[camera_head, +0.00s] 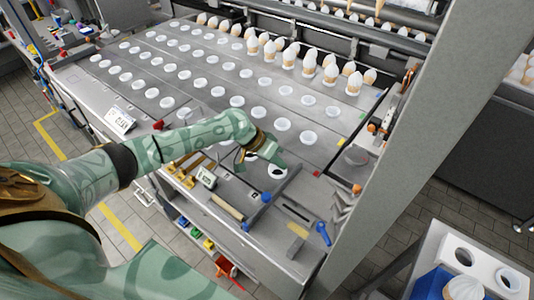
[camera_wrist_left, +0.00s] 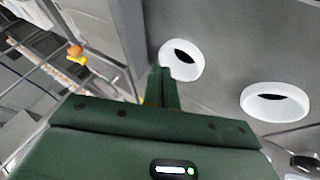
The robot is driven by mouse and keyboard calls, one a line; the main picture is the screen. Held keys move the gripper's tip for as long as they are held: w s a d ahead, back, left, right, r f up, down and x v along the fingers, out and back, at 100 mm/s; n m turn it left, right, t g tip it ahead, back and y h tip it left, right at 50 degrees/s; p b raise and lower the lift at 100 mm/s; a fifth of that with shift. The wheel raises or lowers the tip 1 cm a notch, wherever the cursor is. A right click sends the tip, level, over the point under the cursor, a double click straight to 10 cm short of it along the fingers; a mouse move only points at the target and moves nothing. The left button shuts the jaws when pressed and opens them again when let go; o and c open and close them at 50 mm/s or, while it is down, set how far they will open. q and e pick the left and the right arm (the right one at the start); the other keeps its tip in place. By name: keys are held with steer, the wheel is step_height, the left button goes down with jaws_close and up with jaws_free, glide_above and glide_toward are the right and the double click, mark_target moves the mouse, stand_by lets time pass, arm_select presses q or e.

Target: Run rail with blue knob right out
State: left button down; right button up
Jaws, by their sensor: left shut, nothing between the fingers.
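A blue knob (camera_head: 265,197) sits on a thin dark rail (camera_head: 286,179) that runs slantwise across the near end of the grey machine top. My left arm reaches in from the left, and its green gripper (camera_head: 276,160) hangs over the machine top, above and beyond the knob in the picture. The gripper is shut and empty, apart from the knob. In the left wrist view its closed fingers (camera_wrist_left: 161,84) point at the grey surface beside a white ring (camera_wrist_left: 182,60). I cannot make out the blue knob there. My right gripper is not in view.
Rows of white cups (camera_head: 237,101) fill the machine top, with filled cones behind. A blue-handled lever (camera_head: 322,233) stands to the right of the rail. A grey post (camera_head: 420,130) rises at the right.

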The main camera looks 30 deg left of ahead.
mark_target(307, 182)
arm_select(q)
steer(key=shift+s+d+r, duration=0.1)
steer(key=shift+s+d, duration=0.1)
steer(key=shift+d, duration=0.7)
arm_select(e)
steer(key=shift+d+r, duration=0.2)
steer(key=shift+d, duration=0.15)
arm_select(q)
steer(key=d+p, duration=0.2)
steer(key=d, duration=0.1)
steer(key=d+p, duration=0.2)
steer(key=shift+s+d+r, duration=0.15)
steer(key=shift+s+d, duration=0.05)
steer(key=shift+s, duration=0.15)
steer(key=shift+d, duration=0.2)
steer(key=shift+a+f, duration=0.1)
steer(key=shift+f, duration=0.15)
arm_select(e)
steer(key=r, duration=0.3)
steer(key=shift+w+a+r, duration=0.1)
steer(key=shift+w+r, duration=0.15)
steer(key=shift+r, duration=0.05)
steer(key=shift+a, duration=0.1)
arm_select(q)
steer(key=shift+r, duration=0.1)
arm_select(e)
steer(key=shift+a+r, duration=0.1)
